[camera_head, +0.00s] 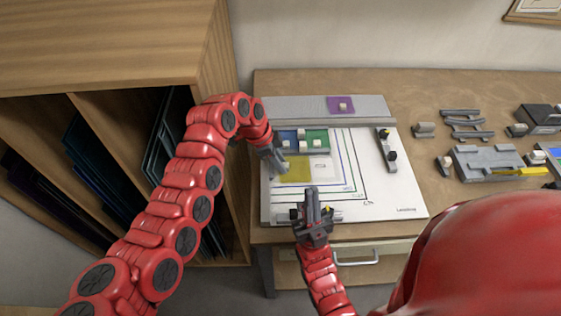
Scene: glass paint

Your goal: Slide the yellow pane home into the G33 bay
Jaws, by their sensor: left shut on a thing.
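The yellow pane (298,174) lies on the white board (400,190), below the blue pane (290,136) and green pane (317,136). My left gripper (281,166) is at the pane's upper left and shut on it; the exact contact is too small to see. A pale bay (322,169) with a small label lies right of the yellow pane. I cannot read the label, so I cannot tell which bay is G33. My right gripper (312,193) is near the board's lower edge, below the yellow pane. Its fingers look close together, but their opening is unclear.
A purple pane (335,104) with a knob sits on the grey strip at the back. A dark clamp (386,150) stands on the board's right, and another grey bar (290,215) lies by my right gripper. Grey tools (488,162) fill the right side of the table.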

